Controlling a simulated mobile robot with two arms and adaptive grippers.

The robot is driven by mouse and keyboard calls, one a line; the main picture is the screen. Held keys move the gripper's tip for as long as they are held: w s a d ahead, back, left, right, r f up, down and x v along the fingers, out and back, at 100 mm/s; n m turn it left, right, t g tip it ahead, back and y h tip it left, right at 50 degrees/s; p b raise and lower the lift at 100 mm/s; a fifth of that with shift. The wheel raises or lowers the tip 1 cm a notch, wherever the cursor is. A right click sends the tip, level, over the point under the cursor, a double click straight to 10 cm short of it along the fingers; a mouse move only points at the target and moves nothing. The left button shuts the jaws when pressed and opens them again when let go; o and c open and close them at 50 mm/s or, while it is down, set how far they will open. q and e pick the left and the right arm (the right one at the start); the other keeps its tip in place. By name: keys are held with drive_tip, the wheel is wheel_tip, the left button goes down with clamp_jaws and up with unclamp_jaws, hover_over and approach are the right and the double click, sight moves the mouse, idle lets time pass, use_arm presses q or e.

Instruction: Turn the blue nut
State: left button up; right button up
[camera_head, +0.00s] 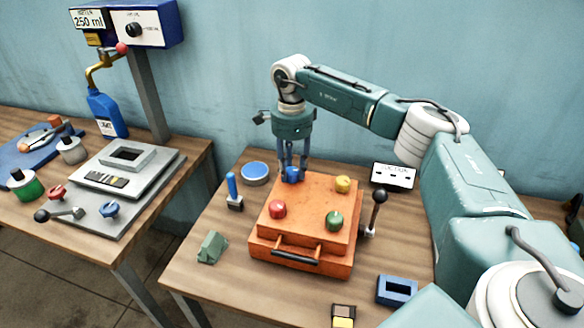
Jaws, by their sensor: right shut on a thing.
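The blue nut (292,175) sits at the back left corner of an orange box (306,210) on the right table. My right gripper (293,170) points straight down from above and is shut on the blue nut, its fingers partly hiding it. A red nut (277,209), a green nut (334,220) and a yellow nut (343,184) stand on the other corners of the box top. My left gripper is not in view.
A black-knobbed lever (376,212) stands right of the box, and a blue-handled one (233,190) stands left. A round blue-topped tin (255,173), a green block (212,247) and a blue frame (396,290) lie around it. A gap separates the left table.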

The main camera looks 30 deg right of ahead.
sight(291, 170)
drive_tip(key=m, duration=0.4)
drive_tip(key=shift+w+r+m, duration=0.1)
drive_tip(key=shift+m, duration=0.2)
drive_tip(key=m, duration=0.4)
drive_tip(key=shift+m+p, duration=0.3)
drive_tip(key=shift+m, duration=0.1)
drive_tip(key=shift+r, duration=0.1)
drive_tip(key=o, duration=1.1)
drive_tip(key=shift+o, duration=0.2)
wheel_tip(291, 170, up, 12)
